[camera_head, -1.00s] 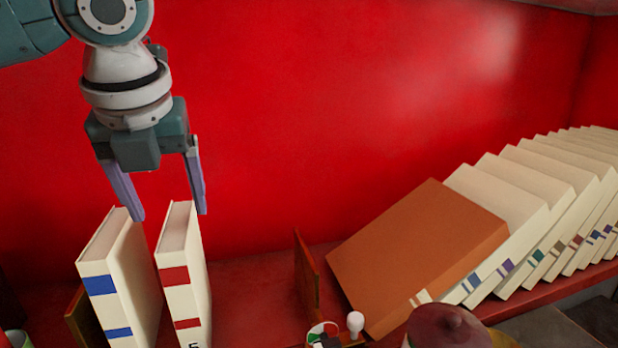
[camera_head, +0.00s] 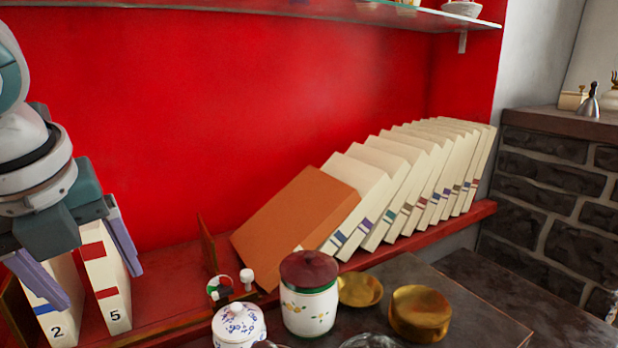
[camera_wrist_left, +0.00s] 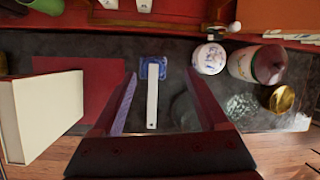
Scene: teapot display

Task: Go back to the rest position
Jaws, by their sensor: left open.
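My left gripper (camera_head: 98,288) is open, at the left edge of the head view. Its two lilac fingers point down and overlap the upright cream binders marked 2 (camera_head: 58,325) and 5 (camera_head: 107,290) in the picture. In the left wrist view, the fingers (camera_wrist_left: 160,100) are apart with nothing held between them. A white-handled tool with a blue head (camera_wrist_left: 153,92) shows on the dark counter beyond them. My right gripper is not in view.
A brown binder (camera_head: 295,220) and several cream binders lean on the red shelf (camera_head: 165,295). A lidded jar (camera_head: 308,305), a white pot (camera_head: 238,325) and a brass tin (camera_head: 420,312) stand on the counter. A glass shelf (camera_head: 330,12) runs above. A large book (camera_wrist_left: 40,110) is close left of the gripper.

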